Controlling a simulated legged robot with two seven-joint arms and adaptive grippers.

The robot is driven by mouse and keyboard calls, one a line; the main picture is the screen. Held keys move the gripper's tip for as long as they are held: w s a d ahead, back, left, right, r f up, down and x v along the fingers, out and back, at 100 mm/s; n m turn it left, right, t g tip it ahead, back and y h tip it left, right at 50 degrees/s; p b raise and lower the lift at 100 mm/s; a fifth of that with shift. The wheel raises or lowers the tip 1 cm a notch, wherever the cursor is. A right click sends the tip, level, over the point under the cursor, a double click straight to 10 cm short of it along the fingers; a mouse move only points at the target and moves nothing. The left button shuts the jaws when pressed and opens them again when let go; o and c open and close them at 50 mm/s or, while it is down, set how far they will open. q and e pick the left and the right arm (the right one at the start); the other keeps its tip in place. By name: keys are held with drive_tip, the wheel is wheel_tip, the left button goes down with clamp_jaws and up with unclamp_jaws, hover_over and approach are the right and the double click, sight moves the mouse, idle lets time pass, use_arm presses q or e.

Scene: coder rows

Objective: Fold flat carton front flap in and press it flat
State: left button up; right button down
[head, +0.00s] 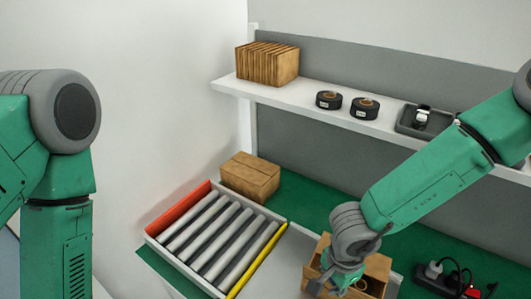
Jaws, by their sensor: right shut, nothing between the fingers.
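A brown open carton (378,266) stands on the bench at the bottom centre-right. Its front is cut off by the picture's lower edge, and my right gripper hides part of its left side. A small round, tan thing (361,285) shows inside it. My right gripper (326,283) points down at the carton's left part, with its fingers shut and empty. I cannot tell whether the fingers touch a flap. My left arm is at the left edge, and its gripper is out of view.
A roller tray (262,262) with red and yellow sides lies left of the carton. A closed box (250,177) stands behind it. A shelf (310,105) above holds upright cardboard (267,64), two black rolls (329,100) and a grey tray (425,122). A power strip (440,280) is at right.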

drive_tip(key=shift+w+d+p, duration=0.45)
drive_tip(key=shift+d+p, duration=0.1)
drive_tip(key=shift+p, duration=0.1)
drive_tip(key=shift+w+d, duration=0.15)
drive_tip(key=shift+w, duration=0.35)
drive_tip(key=shift+w+d+p, duration=0.5)
drive_tip(key=shift+w+d, duration=0.25)
drive_tip(key=shift+w, duration=0.05)
drive_tip(key=shift+a, duration=0.1)
